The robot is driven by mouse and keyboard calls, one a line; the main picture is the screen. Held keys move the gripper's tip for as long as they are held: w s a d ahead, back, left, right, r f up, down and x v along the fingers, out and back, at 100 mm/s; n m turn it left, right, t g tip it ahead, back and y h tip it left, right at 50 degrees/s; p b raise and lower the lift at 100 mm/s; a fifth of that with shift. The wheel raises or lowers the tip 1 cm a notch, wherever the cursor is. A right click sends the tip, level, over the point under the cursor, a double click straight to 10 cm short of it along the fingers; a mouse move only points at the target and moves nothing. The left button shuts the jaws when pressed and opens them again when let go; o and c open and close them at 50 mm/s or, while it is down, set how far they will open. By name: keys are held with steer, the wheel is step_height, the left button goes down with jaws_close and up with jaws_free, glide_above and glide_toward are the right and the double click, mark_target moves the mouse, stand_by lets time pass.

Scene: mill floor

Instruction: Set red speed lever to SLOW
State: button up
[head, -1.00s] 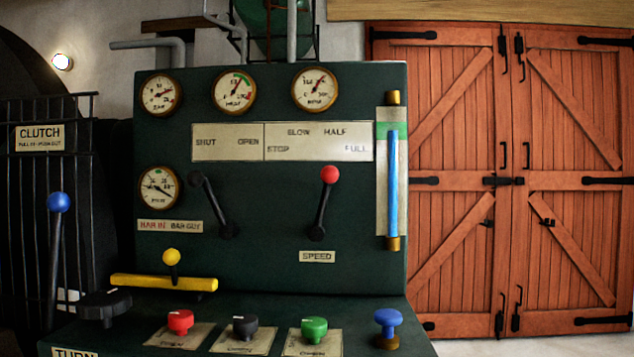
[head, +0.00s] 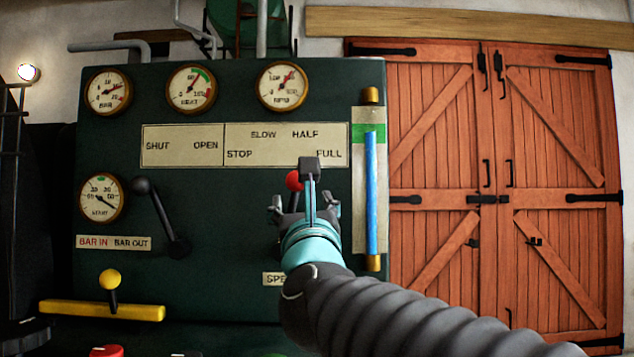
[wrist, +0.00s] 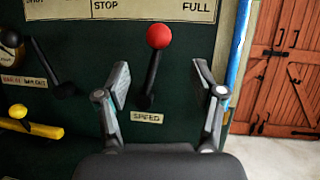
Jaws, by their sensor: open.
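The speed lever has a red ball knob (wrist: 159,37) on a black shaft (wrist: 152,76). It leans slightly right of upright, toward the HALF mark. The scale plate (head: 285,145) above reads STOP, SLOW, HALF, FULL. In the head view the red knob (head: 293,180) is partly covered by my gripper (head: 306,190). In the wrist view my gripper (wrist: 160,66) is open, with the shaft showing between its two fingers and a gap on each side. The knob shows above the fingertips. I cannot tell how far the fingers are from the panel.
A black-knobbed lever (head: 160,218) stands to the left under SHUT and OPEN. A blue gauge tube (head: 370,195) runs down the panel on the right. A yellow-knobbed handle (head: 110,292) is at lower left. The SPEED plate (wrist: 147,118) is below the lever.

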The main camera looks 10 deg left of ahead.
mark_target(296, 179)
steer(key=p+x, duration=0.3)
steer(key=x, duration=0.9)
steer(key=shift+w+a, duration=0.25)
steer(key=shift+c, duration=0.3)
jaws_close()
